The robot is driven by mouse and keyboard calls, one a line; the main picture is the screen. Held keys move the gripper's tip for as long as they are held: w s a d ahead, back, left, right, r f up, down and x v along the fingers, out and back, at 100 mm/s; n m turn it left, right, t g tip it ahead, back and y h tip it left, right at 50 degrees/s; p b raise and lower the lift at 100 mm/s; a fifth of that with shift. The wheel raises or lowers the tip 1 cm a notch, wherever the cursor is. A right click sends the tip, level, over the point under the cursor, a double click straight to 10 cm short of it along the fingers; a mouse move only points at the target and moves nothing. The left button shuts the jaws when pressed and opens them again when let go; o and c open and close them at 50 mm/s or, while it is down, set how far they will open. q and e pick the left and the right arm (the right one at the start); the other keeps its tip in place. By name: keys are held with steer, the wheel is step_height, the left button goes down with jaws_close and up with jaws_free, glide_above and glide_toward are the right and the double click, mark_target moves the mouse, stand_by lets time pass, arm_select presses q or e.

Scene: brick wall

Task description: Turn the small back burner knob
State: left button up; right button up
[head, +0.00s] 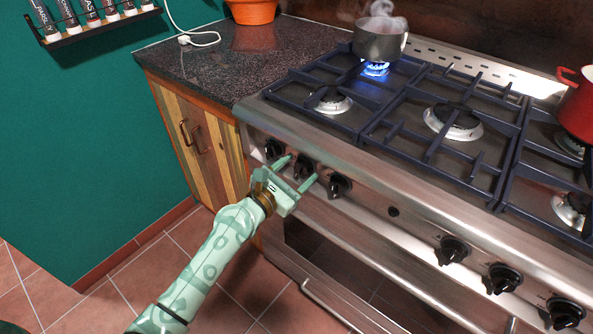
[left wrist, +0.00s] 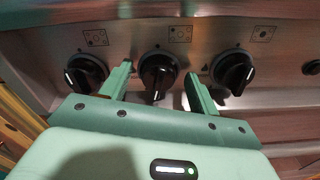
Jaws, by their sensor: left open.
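The stove front carries a left group of three black knobs: a left knob (head: 274,149), a middle knob (head: 304,167) and a right knob (head: 339,185). My left gripper (head: 303,169) is open in front of the middle knob. In the left wrist view, the middle knob (left wrist: 158,76) stands between the two spread fingers, with its white mark pointing down. I cannot tell whether the fingers touch it. The small back burner (head: 375,69) at the left burns blue under a steaming pot (head: 380,40). My right gripper is out of view.
Another group of black knobs (head: 502,278) sits further right. An oven handle (head: 335,310) runs below the panel. A red pot (head: 577,105) stands at the right edge. A dark counter (head: 225,65) with a terracotta pot (head: 252,11) adjoins the stove on the left.

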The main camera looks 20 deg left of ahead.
arm_select(q)
steer(key=c, duration=1)
steer(key=shift+o, duration=0.2)
